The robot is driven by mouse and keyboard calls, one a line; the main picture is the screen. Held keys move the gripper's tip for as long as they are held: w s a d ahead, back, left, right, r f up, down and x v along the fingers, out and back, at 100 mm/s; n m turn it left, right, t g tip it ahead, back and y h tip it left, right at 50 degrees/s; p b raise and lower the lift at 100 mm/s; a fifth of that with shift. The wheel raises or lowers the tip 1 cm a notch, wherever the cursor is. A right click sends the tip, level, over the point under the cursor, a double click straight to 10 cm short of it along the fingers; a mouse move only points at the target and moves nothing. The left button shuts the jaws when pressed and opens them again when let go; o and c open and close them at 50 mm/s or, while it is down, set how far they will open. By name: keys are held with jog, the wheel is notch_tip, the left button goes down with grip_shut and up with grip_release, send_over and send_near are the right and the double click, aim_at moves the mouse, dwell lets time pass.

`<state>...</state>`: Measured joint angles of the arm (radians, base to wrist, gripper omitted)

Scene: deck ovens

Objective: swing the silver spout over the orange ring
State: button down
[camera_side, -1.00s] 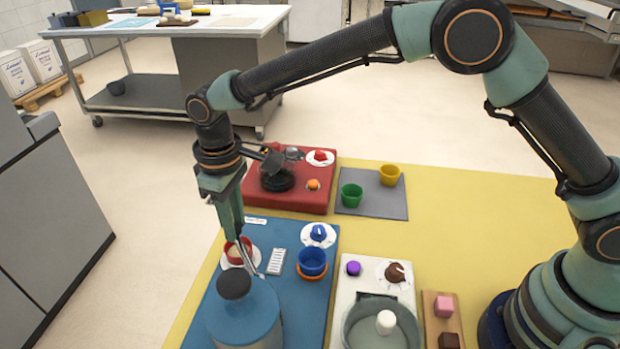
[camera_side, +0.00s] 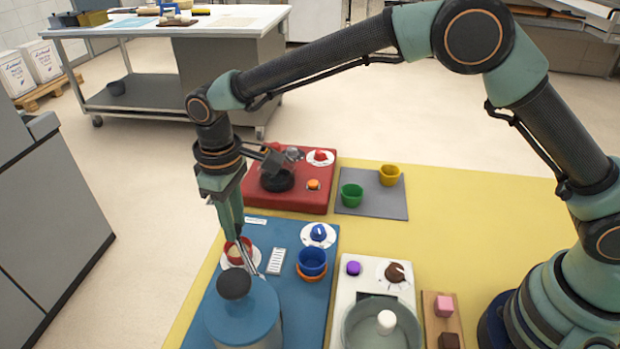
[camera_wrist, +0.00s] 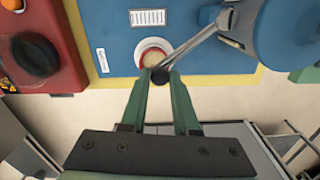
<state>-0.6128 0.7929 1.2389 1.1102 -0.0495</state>
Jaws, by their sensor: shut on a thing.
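The silver spout (camera_wrist: 196,42) is a thin bar reaching out from the blue-topped pot (camera_side: 245,312). It also shows in the side view (camera_side: 264,264). My gripper (camera_wrist: 160,80) is shut on the dark knob at the spout's free end. In the side view my gripper (camera_side: 239,240) points down at the red cup (camera_side: 245,244) on a white disc, and the spout's end is there. The orange ring (camera_side: 312,278) lies to the right on the blue board (camera_side: 293,292), around the foot of a blue cup (camera_side: 312,258). The spout is apart from the orange ring.
A white slotted plate (camera_side: 276,261) lies between the red and blue cups. A blue knob (camera_side: 318,233) on a white dial is behind the blue cup. The red unit (camera_side: 300,200) stands behind the board. Green (camera_side: 351,195) and yellow (camera_side: 390,174) cups stand on a grey mat.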

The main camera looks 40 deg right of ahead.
jog(key=shift+d, duration=0.15)
jog(key=shift+s+d+m, duration=0.15)
jog(key=shift+d+m, duration=0.5)
jog(key=shift+m, duration=0.25)
jog(key=s+d+m, duration=0.7)
jog(key=s+m, duration=0.1)
jog(key=m, duration=0.5)
jog(key=shift+s+m, duration=0.2)
jog(key=shift+m, duration=0.1)
jog(key=shift+s+d+r, duration=0.1)
jog(key=c, duration=0.7)
grip_release()
jog(key=shift+o, duration=0.2)
